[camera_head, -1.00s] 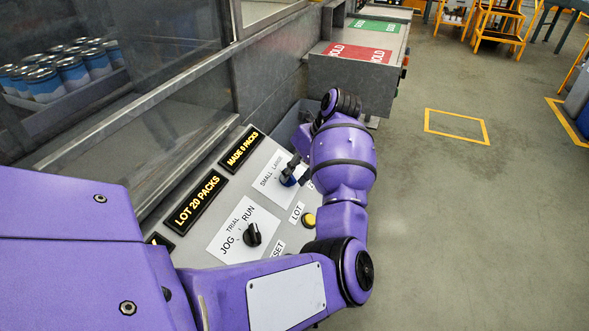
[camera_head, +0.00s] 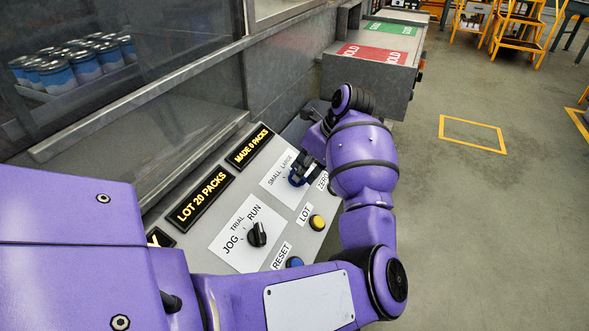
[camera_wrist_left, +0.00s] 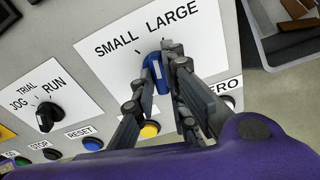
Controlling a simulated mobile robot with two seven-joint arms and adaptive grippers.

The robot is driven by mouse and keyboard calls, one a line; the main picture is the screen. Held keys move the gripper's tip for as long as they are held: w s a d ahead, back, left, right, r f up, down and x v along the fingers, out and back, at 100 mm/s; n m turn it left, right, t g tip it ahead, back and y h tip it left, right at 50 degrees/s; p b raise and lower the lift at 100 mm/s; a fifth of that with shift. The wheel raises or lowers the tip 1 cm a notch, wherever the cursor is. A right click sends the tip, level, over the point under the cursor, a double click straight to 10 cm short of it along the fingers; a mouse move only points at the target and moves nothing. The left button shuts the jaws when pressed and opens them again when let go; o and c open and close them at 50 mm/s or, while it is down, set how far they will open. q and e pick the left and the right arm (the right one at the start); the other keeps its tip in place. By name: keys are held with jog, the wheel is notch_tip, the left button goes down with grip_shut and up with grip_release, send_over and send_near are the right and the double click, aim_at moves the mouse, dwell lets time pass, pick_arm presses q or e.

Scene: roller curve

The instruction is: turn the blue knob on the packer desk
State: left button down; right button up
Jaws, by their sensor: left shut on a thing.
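The blue knob (camera_wrist_left: 153,74) sits on a white plate marked SMALL and LARGE on the sloped desk panel. In the wrist view the two fingers of my left gripper (camera_wrist_left: 160,85) straddle the knob and are shut on it. The knob's pointer leans slightly left of upright there, between the two labels. In the head view the knob (camera_head: 298,178) is partly covered by my left gripper (camera_head: 302,168), whose purple arm comes in from the left. My right gripper is not in view.
A black JOG/TRIAL/RUN knob (camera_head: 257,233), a yellow LOT button (camera_head: 317,222) and a blue RESET button (camera_head: 294,263) are close by on the panel. A grey box with a red HOLD area (camera_head: 372,54) stands beyond. Cans (camera_head: 75,65) sit behind glass.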

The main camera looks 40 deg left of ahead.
pick_arm(q)
jog(key=shift+f+n+b, duration=0.25)
jog(key=shift+n+b, duration=0.6)
jog(key=shift+n, duration=0.05)
jog(key=n+b, duration=0.3)
jog(key=shift+b, duration=0.4)
jog(key=n+b, duration=0.2)
jog(key=shift+r+n+t+b, duration=0.15)
jog(key=shift+n+t+b, duration=0.15)
jog(key=shift+b, duration=0.05)
jog(key=shift+n, duration=0.3)
jog(key=shift+r+b, duration=0.1)
jog(key=shift+b, duration=0.25)
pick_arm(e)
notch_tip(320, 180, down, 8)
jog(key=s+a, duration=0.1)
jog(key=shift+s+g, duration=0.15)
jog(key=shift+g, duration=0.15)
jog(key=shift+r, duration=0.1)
pick_arm(q)
jog(key=c, duration=1.8)
grip_release()
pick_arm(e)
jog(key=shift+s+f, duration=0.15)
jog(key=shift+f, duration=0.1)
pick_arm(q)
jog(key=shift+o, duration=0.2)
